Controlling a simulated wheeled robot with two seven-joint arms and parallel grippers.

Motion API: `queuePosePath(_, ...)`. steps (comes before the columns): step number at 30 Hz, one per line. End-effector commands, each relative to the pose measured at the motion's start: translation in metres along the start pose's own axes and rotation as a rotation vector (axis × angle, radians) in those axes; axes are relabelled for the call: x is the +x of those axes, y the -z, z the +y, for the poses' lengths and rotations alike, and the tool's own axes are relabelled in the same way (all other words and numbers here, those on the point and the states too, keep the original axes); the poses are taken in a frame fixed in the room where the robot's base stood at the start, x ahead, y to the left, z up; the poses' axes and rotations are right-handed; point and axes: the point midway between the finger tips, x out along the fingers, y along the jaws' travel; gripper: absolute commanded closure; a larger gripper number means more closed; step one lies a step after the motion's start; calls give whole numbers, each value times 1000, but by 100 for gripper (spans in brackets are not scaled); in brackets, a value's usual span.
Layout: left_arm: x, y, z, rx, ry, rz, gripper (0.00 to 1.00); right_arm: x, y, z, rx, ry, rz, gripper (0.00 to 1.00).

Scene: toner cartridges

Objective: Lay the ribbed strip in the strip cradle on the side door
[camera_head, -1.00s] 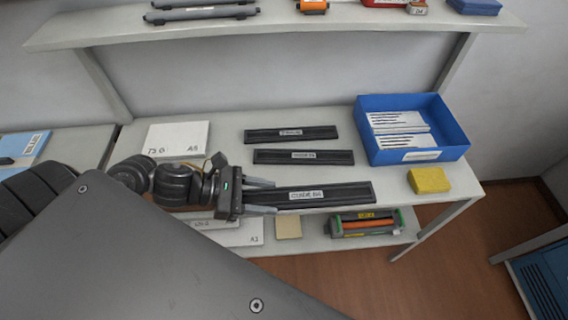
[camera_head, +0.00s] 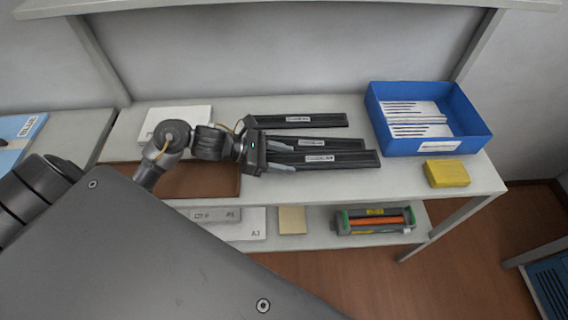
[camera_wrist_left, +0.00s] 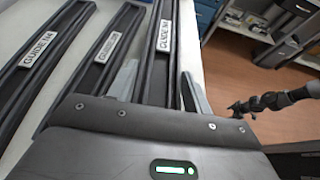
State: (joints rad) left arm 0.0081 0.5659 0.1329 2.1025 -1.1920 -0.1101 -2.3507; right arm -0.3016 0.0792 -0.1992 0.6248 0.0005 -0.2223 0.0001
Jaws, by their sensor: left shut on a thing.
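Three long black strips with white labels lie side by side on the bench. My left gripper (camera_head: 281,157) is shut on the front strip (camera_head: 345,160), near its left end. In the left wrist view, this strip (camera_wrist_left: 164,38) runs between the two fingers (camera_wrist_left: 160,90). The middle strip (camera_head: 352,144) and the back strip (camera_head: 320,121) lie behind it, and the middle one is partly covered by the held strip. I cannot make out ribs. My right arm shows in the left wrist view, with its small dark gripper (camera_wrist_left: 240,108) unclear. I cannot identify a side door or strip cradle.
A blue box (camera_head: 425,146) of papers stands right of the strips, with a yellow block (camera_head: 446,173) in front. A brown mat (camera_head: 205,180) lies under my left arm. A toner cartridge (camera_head: 375,221) sits on the lower shelf. A blue machine (camera_head: 545,291) stands lower right.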

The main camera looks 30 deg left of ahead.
Motion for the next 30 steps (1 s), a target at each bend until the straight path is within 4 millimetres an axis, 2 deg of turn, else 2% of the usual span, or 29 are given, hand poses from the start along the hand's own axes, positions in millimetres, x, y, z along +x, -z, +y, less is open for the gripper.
queuePosePath(4,5,6,6,-5,0,-2,75,-1,1,-6,2,7,1,29)
queuePosePath(7,10,19,4,-9,1,-3,75,-9,1,-6,2,7,1,29)
queuePosePath(12,15,32,5,-1,0,-1,75,-12,1,-3,1,5,1,29)
queuePosePath(24,17,37,5,1,-1,0,75,-5,-2,4,-3,-3,-4,29)
queuePosePath(25,16,36,5,0,0,0,46,-7,-2,4,-3,-4,-4,29)
queuePosePath(29,16,35,5,0,0,0,29,-7,-2,6,-4,-6,-5,29)
queuePosePath(30,16,35,5,0,0,0,29,-7,-2,6,-4,-7,-5,29)
